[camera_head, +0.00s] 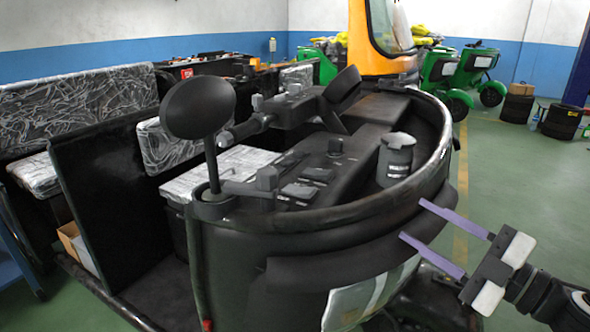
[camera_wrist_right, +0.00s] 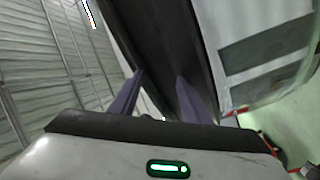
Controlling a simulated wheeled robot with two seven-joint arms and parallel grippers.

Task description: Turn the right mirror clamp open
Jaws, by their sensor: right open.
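A round black mirror (camera_head: 198,108) stands on a thin stem that goes down into a dark clamp or mount (camera_head: 213,205) at the left rim of the rickshaw's front body. A second dark mirror (camera_head: 343,88) is tilted further back near the middle. Its mount is partly hidden, and I cannot tell which clamp is the right one. My right gripper (camera_head: 412,220) is open and empty, its two purple fingers pointing left toward the outer rim of the body. The fingers also show in the right wrist view (camera_wrist_right: 160,78), in front of a dark rim. My left gripper is not in view.
The rickshaw's curved black rim (camera_head: 330,212) lies between my right gripper and the mirrors. A grey cylindrical reservoir (camera_head: 395,160) stands inside the rim. Plastic-wrapped seats (camera_head: 75,105) are at the left. The green floor (camera_head: 520,190) at the right is clear up to stacked tires (camera_head: 562,120).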

